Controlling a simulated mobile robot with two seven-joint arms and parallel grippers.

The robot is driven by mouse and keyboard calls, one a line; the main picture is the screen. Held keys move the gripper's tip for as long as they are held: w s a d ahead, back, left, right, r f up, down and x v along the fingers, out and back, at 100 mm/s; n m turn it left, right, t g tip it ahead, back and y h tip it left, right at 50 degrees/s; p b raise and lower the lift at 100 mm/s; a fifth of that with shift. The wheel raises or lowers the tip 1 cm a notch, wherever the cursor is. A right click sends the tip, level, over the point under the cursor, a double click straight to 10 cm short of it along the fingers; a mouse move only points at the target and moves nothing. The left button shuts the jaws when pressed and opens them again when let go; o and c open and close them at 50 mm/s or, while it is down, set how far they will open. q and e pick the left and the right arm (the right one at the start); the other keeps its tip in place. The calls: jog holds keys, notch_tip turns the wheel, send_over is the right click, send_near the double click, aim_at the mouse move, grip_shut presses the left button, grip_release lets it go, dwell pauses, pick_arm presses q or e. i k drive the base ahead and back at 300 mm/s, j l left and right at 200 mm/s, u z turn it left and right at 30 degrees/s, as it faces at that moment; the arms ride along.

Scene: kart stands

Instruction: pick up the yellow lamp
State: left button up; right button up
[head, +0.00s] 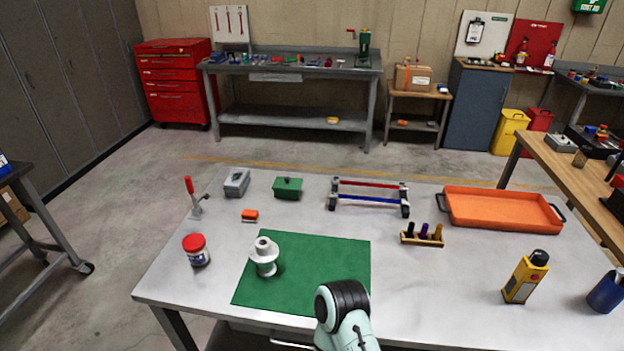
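The yellow lamp (524,279) is a boxy yellow body with a black top. It stands slightly tilted in the picture on the right part of the grey table, left of a dark blue cup. A pale arm link of mine with a black ring shows at the bottom middle, over the near edge of the table. No fingers of either gripper show, and nothing touches the lamp.
The grey table (440,290) also bears a green mat (310,275) with a white flanged part (264,256), a red-lidded jar (196,250), an orange tray (500,209), a small peg rack (422,236) and a blue cup (606,291). Bare tabletop surrounds the lamp.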

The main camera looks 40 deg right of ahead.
aim_at(520, 286)
jog(key=z, duration=2.75)
jog(key=l+z, duration=0.25)
jog(key=z, duration=0.15)
jog(key=i+j, duration=0.05)
